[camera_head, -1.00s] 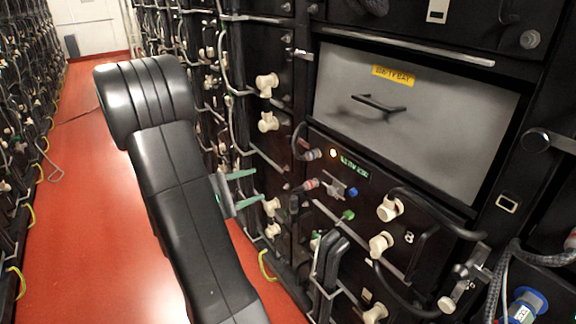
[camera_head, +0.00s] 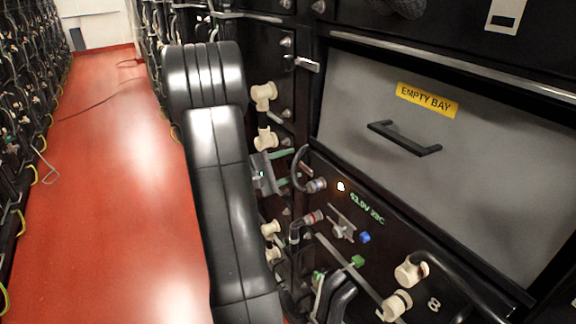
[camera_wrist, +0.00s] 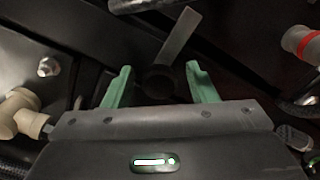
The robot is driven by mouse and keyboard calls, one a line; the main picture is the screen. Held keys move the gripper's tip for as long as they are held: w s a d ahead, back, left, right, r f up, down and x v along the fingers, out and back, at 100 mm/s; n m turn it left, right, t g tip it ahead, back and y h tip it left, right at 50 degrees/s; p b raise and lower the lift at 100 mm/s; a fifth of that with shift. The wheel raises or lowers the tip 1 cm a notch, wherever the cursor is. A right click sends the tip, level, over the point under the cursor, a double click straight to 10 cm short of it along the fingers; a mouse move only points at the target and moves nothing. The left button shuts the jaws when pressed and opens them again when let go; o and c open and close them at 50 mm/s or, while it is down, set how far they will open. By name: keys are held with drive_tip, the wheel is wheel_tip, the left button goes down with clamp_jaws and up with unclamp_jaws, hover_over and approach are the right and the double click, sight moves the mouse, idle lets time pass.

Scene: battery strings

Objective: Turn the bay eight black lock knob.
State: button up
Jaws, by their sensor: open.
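Bay eight's panel (camera_head: 385,245), with a lit display and a white 8, is at the lower right of the head view, below the grey empty-bay front. My gripper (camera_head: 298,161) is left of this panel, partly hidden by my own arm. In the wrist view my gripper (camera_wrist: 158,85) is open, its two green fingers apart. A dark round knob-like part (camera_wrist: 158,80) shows between the fingers, with a flat grey bar rising from it to the upper right. It looks like a black lock knob, but I cannot tell which bay it belongs to. Contact is not visible.
A red-ringed connector (camera_wrist: 302,45) is to the right of the fingers in the wrist view and a cream connector (camera_wrist: 22,114) to the left. The grey empty-bay front (camera_head: 445,150) has a black handle.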

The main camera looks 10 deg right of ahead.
drive_tip(key=shift+c, duration=0.2)
drive_tip(key=c, duration=0.9)
drive_tip(key=shift+n, duration=0.3)
drive_tip(key=n+p, duration=0.2)
drive_tip(key=n, duration=0.2)
drive_tip(key=shift+r, duration=0.1)
drive_tip(key=n+p, duration=0.3)
drive_tip(key=n, duration=0.2)
drive_tip(key=n+p, duration=0.4)
drive_tip(key=n, duration=0.1)
drive_tip(key=shift+n+p, duration=1.3)
drive_tip(key=shift+n, duration=0.3)
